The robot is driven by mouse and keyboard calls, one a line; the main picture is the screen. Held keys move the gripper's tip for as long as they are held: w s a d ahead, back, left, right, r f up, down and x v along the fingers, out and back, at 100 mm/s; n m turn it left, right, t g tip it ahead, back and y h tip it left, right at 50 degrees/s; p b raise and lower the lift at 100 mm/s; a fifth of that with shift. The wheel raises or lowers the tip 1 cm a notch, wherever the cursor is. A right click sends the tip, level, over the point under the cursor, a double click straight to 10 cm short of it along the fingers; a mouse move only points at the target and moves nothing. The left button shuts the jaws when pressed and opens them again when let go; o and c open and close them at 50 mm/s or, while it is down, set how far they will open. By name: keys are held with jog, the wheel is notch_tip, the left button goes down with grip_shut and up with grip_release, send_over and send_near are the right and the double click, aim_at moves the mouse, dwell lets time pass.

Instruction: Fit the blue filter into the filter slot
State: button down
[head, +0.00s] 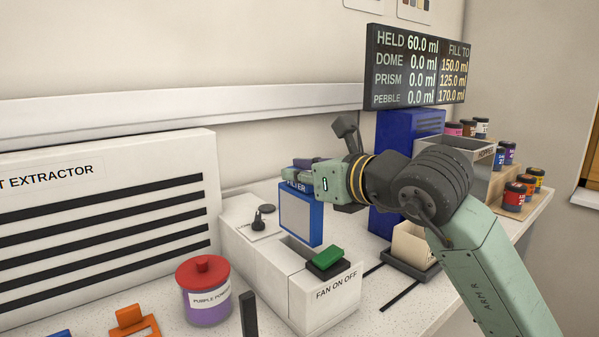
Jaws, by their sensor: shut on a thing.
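The blue filter (301,217) is a framed panel with a pale grey face and a label reading FILTER on its top edge. My gripper (297,175) is shut on its top edge and holds it upright. The filter slot (298,247) is a dark, narrow opening in the top of the white fan box (290,284). The filter's lower edge shows just above and behind the slot in the head view. It looks clear of the slot, but the exact gap and alignment cannot be told.
A green switch (326,258) and a dark knob (264,212) sit on the fan box. A purple powder jar (206,301) stands at its left, beside the large extractor (100,220). A cream block (412,244) on a dark tray and a blue unit (390,220) stand to the right.

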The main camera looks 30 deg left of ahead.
aim_at(299, 229)
jog(key=shift+f+b, duration=0.45)
jog(key=shift+f, duration=0.35)
jog(key=shift+b, duration=0.7)
dwell(1.3)
jog(key=shift+f+b, duration=4.35)
jog(key=shift+f, duration=0.2)
jog(key=shift+r, duration=0.1)
jog(key=shift+r+p, duration=2.65)
jog(key=shift+r, duration=1.55)
